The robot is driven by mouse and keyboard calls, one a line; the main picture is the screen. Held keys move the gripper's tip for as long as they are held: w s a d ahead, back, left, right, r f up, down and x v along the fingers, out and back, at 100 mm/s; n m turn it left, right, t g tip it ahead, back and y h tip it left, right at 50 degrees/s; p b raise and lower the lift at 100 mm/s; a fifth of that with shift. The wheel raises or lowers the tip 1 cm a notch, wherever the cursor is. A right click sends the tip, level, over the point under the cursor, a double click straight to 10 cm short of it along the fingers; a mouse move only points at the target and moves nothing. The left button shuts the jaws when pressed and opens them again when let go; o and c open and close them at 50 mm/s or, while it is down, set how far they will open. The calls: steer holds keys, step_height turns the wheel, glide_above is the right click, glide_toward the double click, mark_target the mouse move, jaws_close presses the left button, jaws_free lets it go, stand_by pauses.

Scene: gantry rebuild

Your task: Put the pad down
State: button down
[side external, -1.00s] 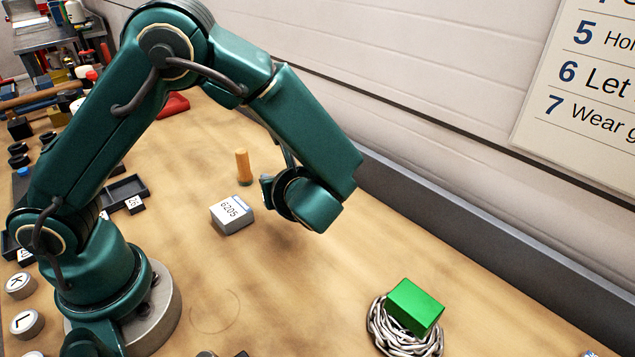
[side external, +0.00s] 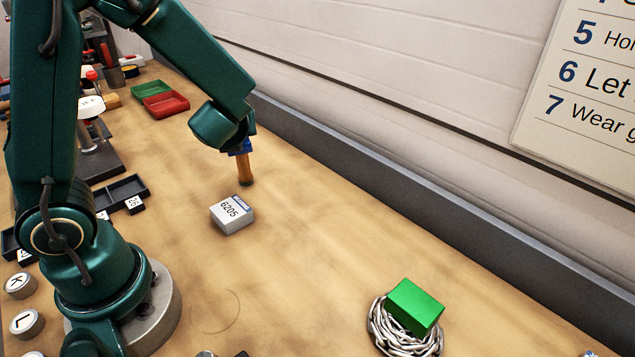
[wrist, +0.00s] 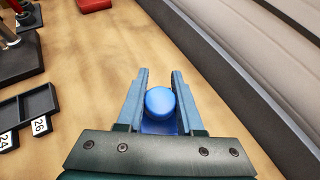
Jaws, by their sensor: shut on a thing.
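My gripper (wrist: 160,105) is shut on a blue pad (wrist: 160,101), which shows a rounded blue face between the two fingers in the wrist view. In the side view my gripper (side external: 240,148) is low over the bench, with blue showing at its tip. An upright wooden peg (side external: 245,170) stands directly below that tip. I cannot tell whether the pad touches the peg. The pad's underside is hidden.
A grey-white box marked 6205 (side external: 232,214) sits just in front of the peg. A green block (side external: 415,304) rests on a coiled chain (side external: 383,333). Red (side external: 166,104) and green (side external: 150,89) trays lie farther back. Bare bench lies right of the box.

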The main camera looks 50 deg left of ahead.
steer(key=s+a+n+g+y, duration=0.2)
steer(key=s+a+n+g, duration=0.2)
steer(key=s+a, duration=1.2)
glide_above(198, 167)
step_height(198, 167, down, 7)
steer(key=shift+a+f, duration=0.1)
steer(key=shift+f, duration=2.05)
steer(key=shift+f, duration=0.1)
steer(key=c, duration=0.5)
jaws_free()
steer(key=shift+c, duration=0.2)
